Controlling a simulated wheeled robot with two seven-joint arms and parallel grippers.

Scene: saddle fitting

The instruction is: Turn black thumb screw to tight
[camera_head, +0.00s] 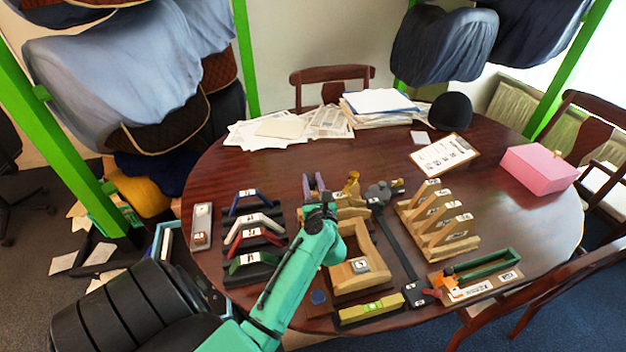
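My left arm comes in from the lower left, and its dark gripper (319,208) is over the far part of a wooden saddle-tree fixture (368,247) at the middle of the table. Its fingers point away from the camera and are too small and dark to show whether they are open or shut. A purple piece (313,184) stands just beyond the gripper. A dark rounded piece (378,191) sits to the right of the gripper, on a black bar assembly (397,245). I cannot single out the black thumb screw; the gripper may hide it. My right gripper is not in view.
Blue, white, red and green gullet plates on black stands (252,262) are at the left. A slotted wooden rack (441,222), a green-framed tool (488,265) and a pink box (540,168) are at the right. A yellow level (370,309) lies near the front edge. Papers (375,105) lie at the back.

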